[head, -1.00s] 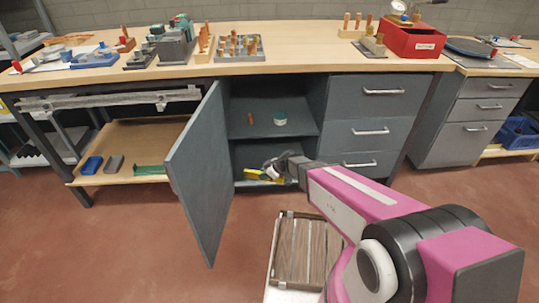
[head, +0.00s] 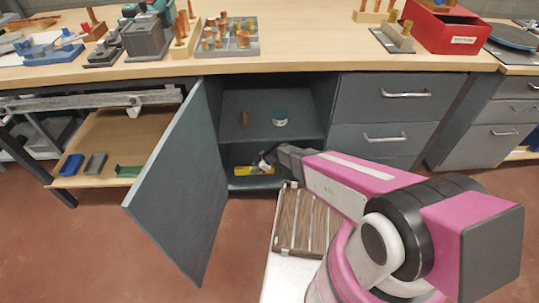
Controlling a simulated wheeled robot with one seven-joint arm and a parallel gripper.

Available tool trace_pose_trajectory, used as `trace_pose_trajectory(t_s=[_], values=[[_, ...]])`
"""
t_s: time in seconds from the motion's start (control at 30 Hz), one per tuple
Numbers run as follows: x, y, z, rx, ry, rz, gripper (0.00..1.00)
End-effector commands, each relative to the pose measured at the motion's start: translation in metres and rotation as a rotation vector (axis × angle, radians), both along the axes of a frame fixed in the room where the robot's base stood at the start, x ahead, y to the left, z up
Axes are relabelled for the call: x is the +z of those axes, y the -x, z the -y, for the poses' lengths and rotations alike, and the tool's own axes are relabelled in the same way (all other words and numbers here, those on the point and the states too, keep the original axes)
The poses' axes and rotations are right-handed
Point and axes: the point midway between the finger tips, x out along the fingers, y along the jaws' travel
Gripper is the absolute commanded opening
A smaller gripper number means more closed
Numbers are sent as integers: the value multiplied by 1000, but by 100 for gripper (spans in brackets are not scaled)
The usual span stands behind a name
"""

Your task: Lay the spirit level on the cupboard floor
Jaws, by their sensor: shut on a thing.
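The spirit level (head: 246,170) is a yellow bar, small in the head view, at the opening of the cupboard's lower compartment. My gripper (head: 264,165) is shut on it and partly hides it. The cupboard floor (head: 258,183) shows as a dark strip below the level. I cannot tell whether the level touches the floor or hangs just above it. The grey cupboard door (head: 178,185) stands wide open to the left.
The middle shelf (head: 262,130) above my gripper holds a copper-coloured piece (head: 244,118) and a teal-and-white round container (head: 280,118). Closed drawers (head: 388,100) are on the right.

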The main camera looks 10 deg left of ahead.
Motion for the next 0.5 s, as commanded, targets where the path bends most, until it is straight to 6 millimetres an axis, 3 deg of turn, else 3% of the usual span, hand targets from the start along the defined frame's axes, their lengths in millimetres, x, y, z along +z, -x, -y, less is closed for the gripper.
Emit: trace_pose_trajectory(t_s=[0.5], values=[[-59, -82, 51, -3, 0, 0, 0]])
